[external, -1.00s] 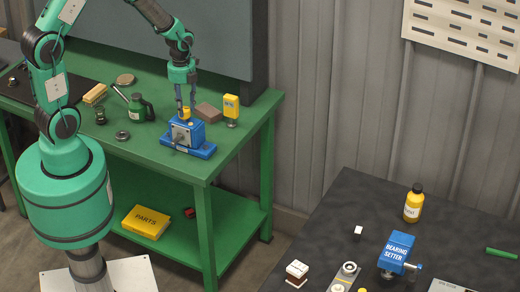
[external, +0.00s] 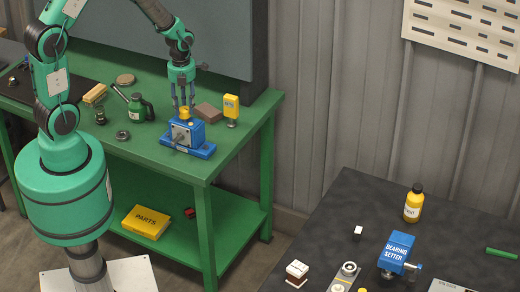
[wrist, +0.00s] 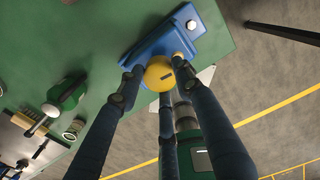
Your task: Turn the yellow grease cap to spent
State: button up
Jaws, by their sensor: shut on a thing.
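The yellow grease cap (external: 184,113) sits on top of the blue rotor stand (external: 198,133) near the front right of the green bench. In the wrist view the round cap (wrist: 158,75) shows a short dark mark on its top, and the blue stand (wrist: 150,50) lies behind it. My gripper (external: 184,107) points straight down over the cap. In the wrist view its dark fingers (wrist: 157,78) stand around the cap, shut on it. Finger contact is hard to see, and no lettering for the cap's positions is legible.
A yellow block on a post (external: 231,108) and a brown block (external: 208,113) stand close behind. A green oil can (external: 141,108) and a dark ring (external: 122,136) are to the left. A dark table (external: 330,215) with a blue bearing setter (external: 397,250) is at right.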

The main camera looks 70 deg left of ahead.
aim_at(185, 109)
jog(key=shift+r+m+p, duration=0.25)
jog(key=shift+m+p, duration=1.05)
jog(key=shift+p, duration=2.35)
jog(key=shift+w+f+m+p, duration=0.15)
jog(key=shift+m+p, duration=0.25)
jog(key=shift+p, duration=1.3)
jog(key=o, duration=1.1)
jog(key=shift+f, duration=0.1)
jog(key=shift+o, duration=0.2)
notch_tip(185, 109, up, 12)
